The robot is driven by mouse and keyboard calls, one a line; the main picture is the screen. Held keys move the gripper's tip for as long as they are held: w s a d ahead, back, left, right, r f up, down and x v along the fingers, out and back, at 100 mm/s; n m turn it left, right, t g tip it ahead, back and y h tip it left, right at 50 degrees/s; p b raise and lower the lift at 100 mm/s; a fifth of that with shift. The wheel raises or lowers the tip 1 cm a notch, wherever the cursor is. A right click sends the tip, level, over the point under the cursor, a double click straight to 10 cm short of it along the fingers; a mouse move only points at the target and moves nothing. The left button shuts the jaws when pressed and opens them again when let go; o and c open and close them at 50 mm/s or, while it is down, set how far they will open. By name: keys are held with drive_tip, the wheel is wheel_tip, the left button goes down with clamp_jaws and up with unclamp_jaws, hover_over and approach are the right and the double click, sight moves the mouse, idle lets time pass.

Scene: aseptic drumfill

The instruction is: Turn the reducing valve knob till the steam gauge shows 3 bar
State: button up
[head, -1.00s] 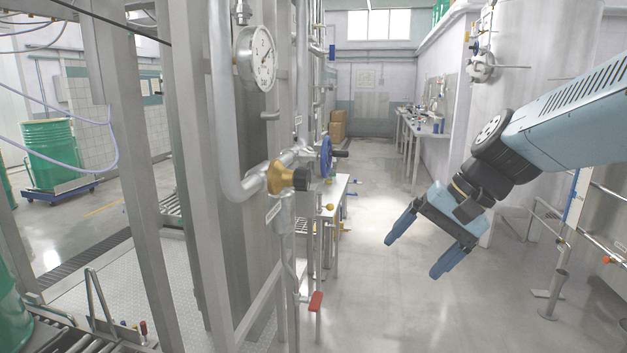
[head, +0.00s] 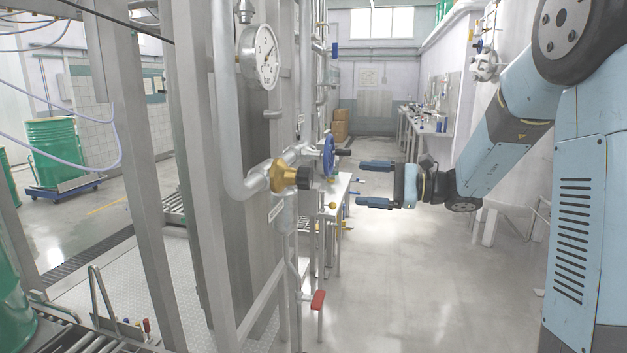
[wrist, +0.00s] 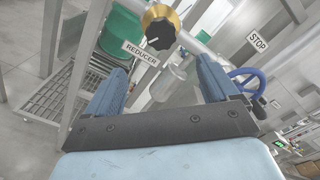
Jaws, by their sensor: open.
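The reducing valve has a yellow body (head: 281,175) and a black knob (head: 304,179) facing right, on the pipe in the left-middle of the head view. In the wrist view the black knob (wrist: 160,34) sits above the gap between my fingers, over a plate reading REDUCER (wrist: 140,53). The round white steam gauge (head: 259,57) hangs above the valve; its needle points up and right, and its numbers are too small to read. My gripper (head: 376,184) is open and empty, fingers pointing left toward the knob, apart from it and to its right.
A blue handwheel (head: 328,157) stands just beyond the knob, and a red lever handle (head: 318,300) hangs below. Steel frame posts (head: 205,180) stand left of the valve. A STOP plate (wrist: 258,40) shows in the wrist view. The floor at right is open.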

sight(311, 179)
drive_tip(key=a, duration=0.4)
drive_tip(key=w+a, duration=0.1)
drive_tip(key=a, duration=0.4)
drive_tip(key=w+a, duration=0.1)
drive_tip(key=a, duration=0.3)
drive_tip(key=shift+w+a, duration=0.25)
drive_tip(key=shift+a, duration=0.05)
drive_tip(key=shift+c, duration=0.3)
drive_tip(key=c, duration=1)
drive_tip(key=shift+m, duration=1.6)
drive_tip(key=o, duration=1.1)
drive_tip(key=shift+c, duration=0.2)
drive_tip(key=shift+d, duration=0.15)
drive_tip(key=s+d, duration=0.2)
drive_tip(key=d, duration=1.1)
drive_tip(key=shift+s+d, duration=0.2)
